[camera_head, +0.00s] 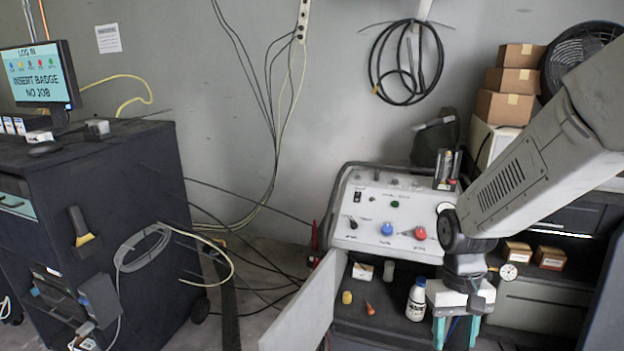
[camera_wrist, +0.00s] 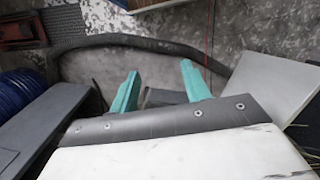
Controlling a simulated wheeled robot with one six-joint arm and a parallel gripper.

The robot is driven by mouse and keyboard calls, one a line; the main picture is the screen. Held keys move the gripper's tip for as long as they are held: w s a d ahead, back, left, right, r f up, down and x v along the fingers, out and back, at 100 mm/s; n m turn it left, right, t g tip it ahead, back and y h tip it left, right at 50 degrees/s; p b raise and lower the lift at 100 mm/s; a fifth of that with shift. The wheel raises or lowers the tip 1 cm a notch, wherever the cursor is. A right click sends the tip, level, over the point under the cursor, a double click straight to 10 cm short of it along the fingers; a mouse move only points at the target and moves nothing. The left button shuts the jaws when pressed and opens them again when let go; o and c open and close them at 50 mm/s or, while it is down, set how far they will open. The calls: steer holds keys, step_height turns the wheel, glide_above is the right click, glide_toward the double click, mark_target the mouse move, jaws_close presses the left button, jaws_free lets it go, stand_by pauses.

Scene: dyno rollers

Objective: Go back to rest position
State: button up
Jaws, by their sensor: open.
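My gripper (camera_head: 457,330) hangs at the end of my arm at the lower right of the head view, pointing down. Its two teal fingers are apart, with nothing seen between them. It is just right of a white bottle with a dark label (camera_head: 416,300) on the dark bench shelf (camera_head: 375,322). In the wrist view the spread teal fingers of my gripper (camera_wrist: 160,88) show above a dark edge with screws, and the space between them holds no object.
A control panel (camera_head: 388,218) with blue and red knobs stands behind the shelf. A white panel (camera_head: 305,308) stands at the shelf's left. Small boxes (camera_head: 534,254) lie right of my gripper. A dark cabinet (camera_head: 110,200) with a monitor (camera_head: 40,76) stands left. Cables cross the floor between.

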steer(key=s+r+t, duration=0.4)
steer(key=s+r, duration=1.1)
steer(key=r, duration=0.2)
steer(key=shift+s+r, duration=0.25)
steer(key=shift+s, duration=0.1)
